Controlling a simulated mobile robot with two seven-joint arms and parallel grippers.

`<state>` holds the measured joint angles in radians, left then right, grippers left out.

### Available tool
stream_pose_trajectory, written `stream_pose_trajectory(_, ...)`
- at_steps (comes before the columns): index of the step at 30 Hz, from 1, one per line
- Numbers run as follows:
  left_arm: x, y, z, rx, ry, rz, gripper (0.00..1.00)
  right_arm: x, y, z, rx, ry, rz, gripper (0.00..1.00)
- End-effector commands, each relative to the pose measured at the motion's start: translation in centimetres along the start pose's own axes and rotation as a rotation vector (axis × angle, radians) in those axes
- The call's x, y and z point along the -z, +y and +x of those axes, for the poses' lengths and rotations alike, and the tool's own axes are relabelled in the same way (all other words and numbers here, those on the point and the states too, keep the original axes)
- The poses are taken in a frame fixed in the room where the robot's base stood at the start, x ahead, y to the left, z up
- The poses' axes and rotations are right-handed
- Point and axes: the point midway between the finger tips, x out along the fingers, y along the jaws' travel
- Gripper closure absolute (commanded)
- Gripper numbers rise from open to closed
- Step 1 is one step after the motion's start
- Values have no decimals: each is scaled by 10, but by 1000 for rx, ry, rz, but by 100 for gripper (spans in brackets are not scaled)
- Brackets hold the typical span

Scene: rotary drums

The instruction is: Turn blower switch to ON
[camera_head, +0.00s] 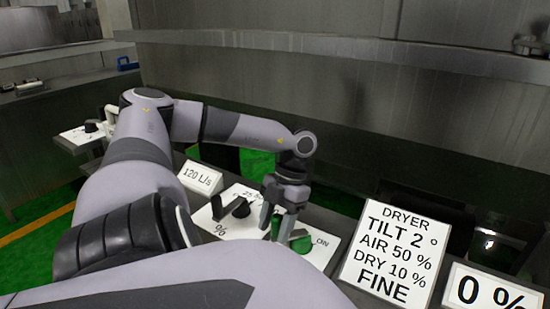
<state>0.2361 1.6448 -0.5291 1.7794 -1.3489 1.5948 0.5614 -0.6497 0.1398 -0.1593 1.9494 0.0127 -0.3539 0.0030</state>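A green switch (301,243) sits on a white panel plate (322,254) right of centre. Small dark lettering beside it is too small to read surely. My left gripper (277,222) points down over the left side of this switch, its two dark fingers apart with some green showing between them. Whether the fingers touch the switch I cannot tell; they hide part of it. My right gripper is not in view.
Left of my gripper is a black dial (240,208) on a white plate marked %. Behind it stands a "120 L/s" sign (200,177). A dryer sign (390,250) and a "0 %" display (490,291) stand at right. Another black knob (91,127) is far left.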

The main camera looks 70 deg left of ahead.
Motion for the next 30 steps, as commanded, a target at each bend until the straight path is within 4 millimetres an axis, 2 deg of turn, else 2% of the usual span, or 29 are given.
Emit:
stream_pose_trajectory(11,0,0,-2,1,4,-1,46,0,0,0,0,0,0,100)
stream_pose_trajectory(24,0,-1,-59,5,1,1,46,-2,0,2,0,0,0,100)
stream_pose_trajectory(30,0,-1,-70,2,3,0,46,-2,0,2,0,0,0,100)
